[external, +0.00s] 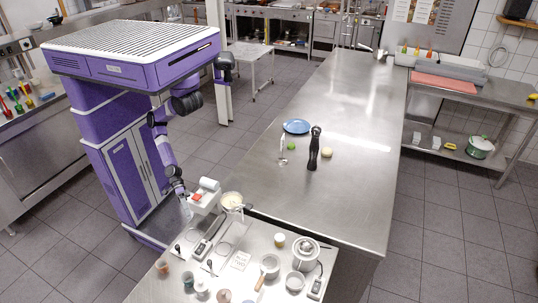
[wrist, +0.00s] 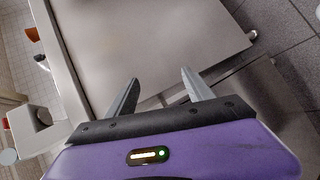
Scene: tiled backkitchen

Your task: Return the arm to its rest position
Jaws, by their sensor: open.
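My purple and black arm (external: 164,142) hangs down in front of my purple body in the external view, bent at the elbow, its lower end beside the left corner of the near worktop. My gripper (wrist: 157,88) shows in the wrist view with its two grey fingers spread apart. Nothing is between the fingers. They point over a plain grey metal surface (wrist: 150,45). In the external view the fingertips are small and hard to make out next to a white thing with a red part (external: 205,190).
The long steel table (external: 350,100) carries a blue plate (external: 297,126) and a black pepper mill (external: 315,148). Tiled floor (external: 60,245) is clear at left.

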